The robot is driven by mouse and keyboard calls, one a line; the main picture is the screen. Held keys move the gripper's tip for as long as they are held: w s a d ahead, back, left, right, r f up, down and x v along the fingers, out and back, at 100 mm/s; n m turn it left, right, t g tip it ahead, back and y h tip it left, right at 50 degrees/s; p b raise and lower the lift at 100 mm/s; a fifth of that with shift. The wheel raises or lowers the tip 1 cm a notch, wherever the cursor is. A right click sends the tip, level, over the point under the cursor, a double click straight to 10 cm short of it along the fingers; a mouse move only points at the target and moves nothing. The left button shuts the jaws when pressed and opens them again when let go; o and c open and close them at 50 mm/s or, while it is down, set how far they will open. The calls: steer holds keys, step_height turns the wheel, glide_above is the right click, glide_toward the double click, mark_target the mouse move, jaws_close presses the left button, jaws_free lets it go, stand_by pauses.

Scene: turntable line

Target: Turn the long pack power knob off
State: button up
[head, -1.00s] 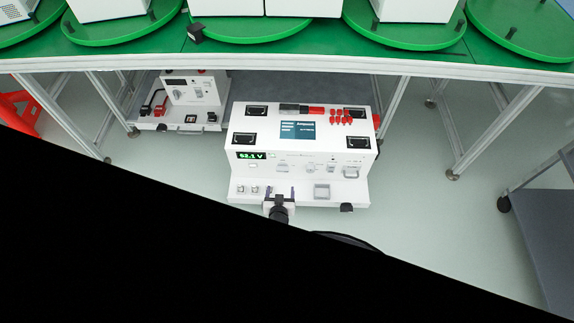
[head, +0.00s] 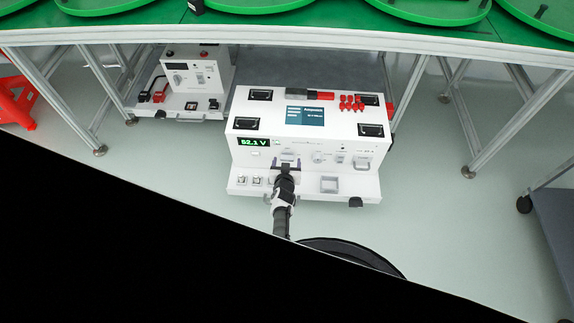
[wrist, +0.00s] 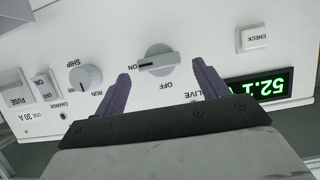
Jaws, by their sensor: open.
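The long white pack (head: 270,133) stands on the floor with a green 52.1 V display (head: 254,141). In the wrist view its grey power knob (wrist: 158,58) has a long raised handle lying sideways, with a dark mark at its left end, on the ON side. The OFF label is just below the knob. My gripper (wrist: 163,82) is open, its two purple fingertips on either side of the knob and slightly below its middle. I see no contact. In the head view my gripper (head: 287,167) is at the pack's front and hides the knob.
Other controls surround the knob: a smaller SHIP/RUN knob (wrist: 85,79), a CHECK button (wrist: 254,38) and switches. A second white unit (head: 185,75) stands behind left. The green-topped table (head: 300,35) overhangs, its legs on both sides. A grey cart (head: 553,225) is at right.

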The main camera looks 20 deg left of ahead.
steer(key=shift+b+x, duration=0.7)
steer(key=shift+x, duration=0.4)
steer(key=shift+r, duration=0.1)
steer(key=c, duration=1)
